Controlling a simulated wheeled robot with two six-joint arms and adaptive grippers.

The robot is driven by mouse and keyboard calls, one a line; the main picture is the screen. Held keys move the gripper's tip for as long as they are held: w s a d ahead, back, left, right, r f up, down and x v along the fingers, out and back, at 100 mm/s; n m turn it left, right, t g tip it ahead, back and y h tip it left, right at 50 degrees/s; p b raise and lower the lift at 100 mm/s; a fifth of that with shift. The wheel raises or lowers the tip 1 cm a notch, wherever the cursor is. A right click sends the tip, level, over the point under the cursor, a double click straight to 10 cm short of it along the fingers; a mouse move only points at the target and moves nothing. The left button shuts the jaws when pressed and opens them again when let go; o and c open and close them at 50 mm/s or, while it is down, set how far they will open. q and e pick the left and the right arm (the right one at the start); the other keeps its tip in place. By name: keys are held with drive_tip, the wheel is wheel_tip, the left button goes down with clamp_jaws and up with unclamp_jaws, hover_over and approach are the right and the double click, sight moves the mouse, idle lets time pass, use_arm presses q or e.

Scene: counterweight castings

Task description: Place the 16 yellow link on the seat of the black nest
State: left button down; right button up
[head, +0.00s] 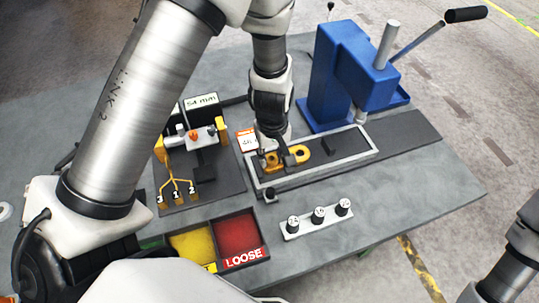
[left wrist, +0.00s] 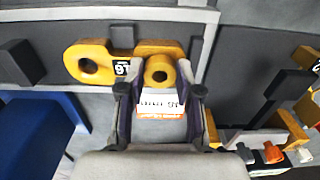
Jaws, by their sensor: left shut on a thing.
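The yellow link (head: 299,154), with a black 16 tag (left wrist: 122,68), has a round end and an end with a longer opening. My left gripper (head: 283,160) is shut on its round end; in the left wrist view the fingers (left wrist: 156,95) stand on both sides of that end. The link is over the left part of a grey-framed dark tray (head: 368,153); I cannot tell whether it touches the floor. Black blocks (left wrist: 123,37) stand close to the link, and I cannot tell for sure which black part is the nest. My right gripper is out of view.
A blue press (head: 335,75) stands behind the tray. A dark plate with a gauge fixture (head: 205,172) is on the left. A white strip with several knobs (head: 317,218) and a red LOOSE bin (head: 238,232) are in front. The table's right front is clear.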

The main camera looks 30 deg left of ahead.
use_arm(q)
drive_tip(key=c, duration=1.1)
unclamp_jaws()
drive_tip(key=shift+w+a, duration=0.1)
drive_tip(key=shift+a, duration=0.1)
drive_tip(key=o, duration=0.3)
drive_tip(key=shift+a, duration=0.1)
drive_tip(key=shift+s+d+r, duration=0.2)
drive_tip(key=shift+s+d, duration=0.05)
drive_tip(key=shift+d, duration=0.05)
drive_tip(key=shift+w+r, duration=0.1)
drive_tip(key=shift+r, duration=0.1)
wheel_tip(320, 180, up, 11)
drive_tip(key=shift+a+r+b, duration=0.15)
drive_tip(key=shift+r+b, duration=0.05)
drive_tip(key=shift+b, duration=0.7)
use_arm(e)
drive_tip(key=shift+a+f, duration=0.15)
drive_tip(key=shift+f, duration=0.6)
